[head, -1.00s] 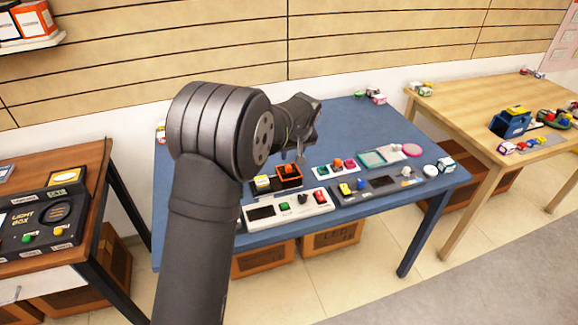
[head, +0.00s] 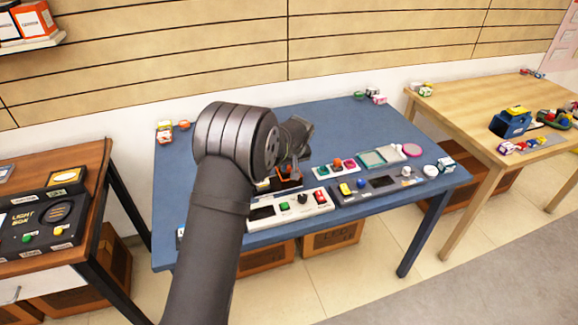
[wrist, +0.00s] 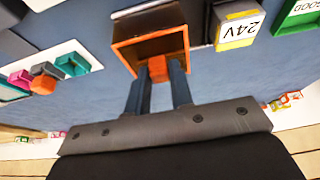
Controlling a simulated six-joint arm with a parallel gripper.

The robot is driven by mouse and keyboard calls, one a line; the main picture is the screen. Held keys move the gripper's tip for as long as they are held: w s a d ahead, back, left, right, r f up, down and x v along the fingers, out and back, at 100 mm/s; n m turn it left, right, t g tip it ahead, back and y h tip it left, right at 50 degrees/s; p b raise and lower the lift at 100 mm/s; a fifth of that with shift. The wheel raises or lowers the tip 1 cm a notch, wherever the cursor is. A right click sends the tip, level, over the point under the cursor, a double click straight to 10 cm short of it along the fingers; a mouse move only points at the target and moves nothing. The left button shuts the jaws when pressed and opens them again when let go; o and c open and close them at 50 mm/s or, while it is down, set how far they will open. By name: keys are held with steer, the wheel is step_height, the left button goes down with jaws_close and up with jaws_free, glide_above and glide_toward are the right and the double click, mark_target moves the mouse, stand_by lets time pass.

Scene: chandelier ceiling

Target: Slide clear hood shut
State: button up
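An orange-rimmed dark box (wrist: 152,48) is open towards my wrist camera, with an orange block (wrist: 157,66) at its near side. In the head view the box (head: 287,184) is mostly hidden by my arm. My gripper (wrist: 167,66) is at this box; its two dark fingers stand a little apart, with the tips over the orange block. Whether they touch it is unclear.
The blue table (head: 340,122) carries a white button panel (head: 292,210) and a grey panel (head: 378,184) in front. A block labelled 24V (wrist: 238,27) sits beside the box in the wrist view. Small coloured blocks (head: 337,165) stand nearby. The table's back middle is clear.

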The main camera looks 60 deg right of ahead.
jaws_close()
steer(key=w+a, duration=0.7)
steer(key=shift+w, duration=0.1)
steer(key=o, duration=0.5)
jaws_free()
steer(key=shift+a, duration=0.1)
steer(key=shift+r, duration=0.1)
steer(key=shift+r, duration=0.3)
steer(key=v, duration=1.6)
steer(key=shift+s+a+r, duration=0.1)
steer(key=shift+s+r, duration=0.1)
steer(key=shift+r, duration=0.05)
